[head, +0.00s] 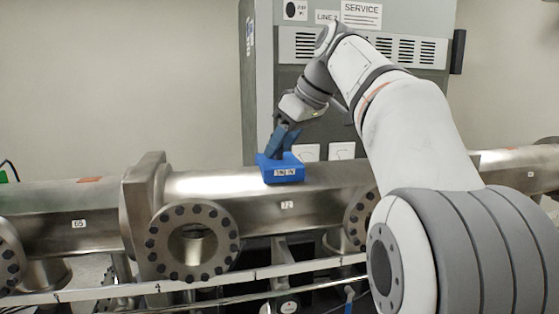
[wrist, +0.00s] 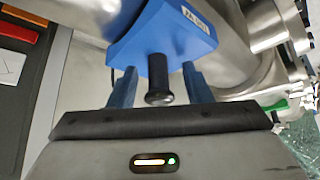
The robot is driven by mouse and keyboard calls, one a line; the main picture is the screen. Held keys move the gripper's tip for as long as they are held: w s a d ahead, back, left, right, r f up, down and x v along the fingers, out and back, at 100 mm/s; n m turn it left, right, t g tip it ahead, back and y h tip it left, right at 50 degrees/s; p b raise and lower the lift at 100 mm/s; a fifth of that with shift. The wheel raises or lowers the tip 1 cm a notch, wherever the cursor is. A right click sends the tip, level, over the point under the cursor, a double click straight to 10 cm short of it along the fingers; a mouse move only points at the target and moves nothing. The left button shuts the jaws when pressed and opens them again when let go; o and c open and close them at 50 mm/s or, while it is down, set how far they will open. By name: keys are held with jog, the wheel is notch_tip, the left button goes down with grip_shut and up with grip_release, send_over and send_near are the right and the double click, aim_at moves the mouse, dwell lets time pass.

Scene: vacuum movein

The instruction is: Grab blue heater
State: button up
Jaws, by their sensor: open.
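The blue heater (head: 281,170) is a blue block with a white label, resting on top of the metal beam pipe (head: 330,182). In the wrist view the heater (wrist: 172,38) shows at the top centre, with a black knob-ended post (wrist: 158,80) standing out from it towards my gripper. My gripper (head: 284,145) is directly above the heater in the head view. In the wrist view its two blue fingers (wrist: 160,82) are apart, one on each side of the black post.
A grey service cabinet (head: 285,80) stands behind the pipe. Bolted round flanges (head: 193,241) and a thick collar (head: 145,205) are to the left of the heater. Rails (head: 200,284) run below the pipe. A green-handled part (wrist: 276,105) shows right of the fingers.

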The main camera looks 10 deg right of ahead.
jog(key=shift+w+f, duration=0.25)
jog(key=shift+s, duration=0.1)
jog(key=shift+c, duration=1.3)
grip_shut()
jog(key=shift+r, duration=0.15)
